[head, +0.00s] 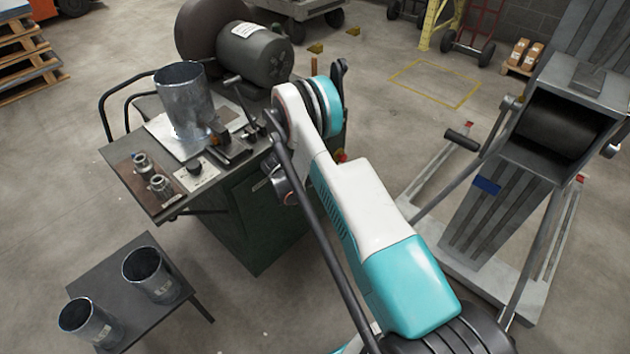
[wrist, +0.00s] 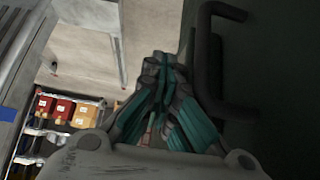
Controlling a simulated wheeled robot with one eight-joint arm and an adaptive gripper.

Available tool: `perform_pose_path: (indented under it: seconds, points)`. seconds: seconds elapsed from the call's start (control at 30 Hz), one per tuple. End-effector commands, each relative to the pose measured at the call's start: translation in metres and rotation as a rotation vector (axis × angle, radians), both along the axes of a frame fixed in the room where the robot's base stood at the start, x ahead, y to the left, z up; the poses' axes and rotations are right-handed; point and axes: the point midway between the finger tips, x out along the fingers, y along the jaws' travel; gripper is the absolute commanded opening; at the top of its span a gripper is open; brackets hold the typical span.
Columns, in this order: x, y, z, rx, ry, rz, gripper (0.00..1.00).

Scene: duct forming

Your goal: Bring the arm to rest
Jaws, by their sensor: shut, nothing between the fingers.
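My gripper (wrist: 160,85) shows in the wrist view with its dark and teal fingers drawn together and nothing held between them. Beside it on the right is a dark green surface with a bent black bar (wrist: 222,70); I cannot tell whether they touch. In the head view my white and teal arm (head: 365,215) reaches up from the lower right to a bend beside the green machine bench (head: 265,230). The gripper itself cannot be made out in the head view.
A metal duct cylinder (head: 185,105) stands on the bench near a motor (head: 255,52). Two more cylinders (head: 150,275) (head: 90,325) are on a low dark table (head: 130,260). A grey machine (head: 500,205) stands right. Shelves with bins (wrist: 62,108) show in the wrist view.

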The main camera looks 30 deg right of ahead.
Motion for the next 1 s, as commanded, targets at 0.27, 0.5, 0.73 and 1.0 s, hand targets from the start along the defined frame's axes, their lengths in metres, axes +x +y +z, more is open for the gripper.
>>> perform_pose_path:
  seconds: [0.27,0.5,0.73,1.0]
  points:
    - [-0.006,0.019,0.033,-0.002,-0.009,0.005,0.00]
    - [-0.008,0.022,0.042,-0.004,-0.012,0.002,0.00]
    - [-0.007,0.023,0.052,-0.002,-0.008,0.013,0.00]
    - [-0.002,0.033,0.118,0.024,0.021,0.110,0.00]
